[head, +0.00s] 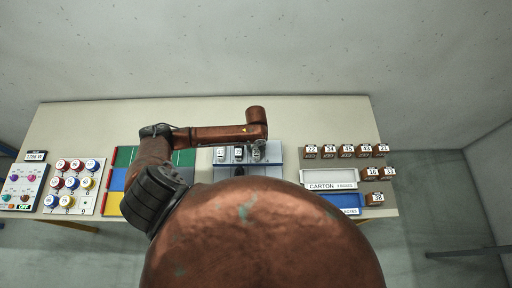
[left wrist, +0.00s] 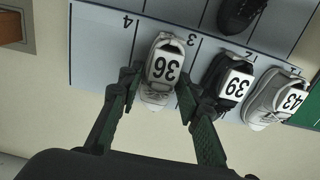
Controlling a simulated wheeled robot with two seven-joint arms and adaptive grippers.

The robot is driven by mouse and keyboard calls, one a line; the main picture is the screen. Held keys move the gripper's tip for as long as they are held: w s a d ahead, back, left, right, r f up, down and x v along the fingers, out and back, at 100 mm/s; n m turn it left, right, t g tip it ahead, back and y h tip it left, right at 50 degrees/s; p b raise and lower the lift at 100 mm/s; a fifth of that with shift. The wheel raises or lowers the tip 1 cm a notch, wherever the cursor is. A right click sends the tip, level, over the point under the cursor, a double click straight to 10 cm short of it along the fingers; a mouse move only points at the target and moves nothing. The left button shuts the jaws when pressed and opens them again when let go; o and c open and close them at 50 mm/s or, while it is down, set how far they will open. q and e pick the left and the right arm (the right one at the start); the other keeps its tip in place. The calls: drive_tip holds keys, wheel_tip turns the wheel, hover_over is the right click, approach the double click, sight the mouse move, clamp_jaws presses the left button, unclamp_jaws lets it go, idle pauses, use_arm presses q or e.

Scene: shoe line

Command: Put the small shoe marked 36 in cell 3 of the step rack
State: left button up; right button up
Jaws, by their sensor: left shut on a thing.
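The small shoe marked 36 (left wrist: 158,88) is pale grey-white with a white number tag. In the left wrist view it is at cell 3 of the step rack (left wrist: 100,45), between the lines beside the numbers 4 and 3. My left gripper (left wrist: 160,92) is shut on it, one finger on each side. I cannot tell if its sole touches the step. In the head view, my left gripper (head: 257,152) is over the right part of the rack (head: 272,162), and the shoe is mostly hidden there. My right gripper is not in view.
A black shoe marked 39 (left wrist: 232,82) stands close by in cell 2, and a grey shoe marked 43 (left wrist: 275,98) in cell 1. Another dark shoe (left wrist: 240,12) is on another step. Cell 4 looks empty. Shoe boxes (head: 345,152) and a carton tray (head: 330,177) are at right.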

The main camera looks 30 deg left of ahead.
sight(256, 147)
use_arm(q)
drive_tip(key=o, duration=1.2)
drive_tip(key=shift+c, duration=0.2)
wheel_tip(256, 147, up, 12)
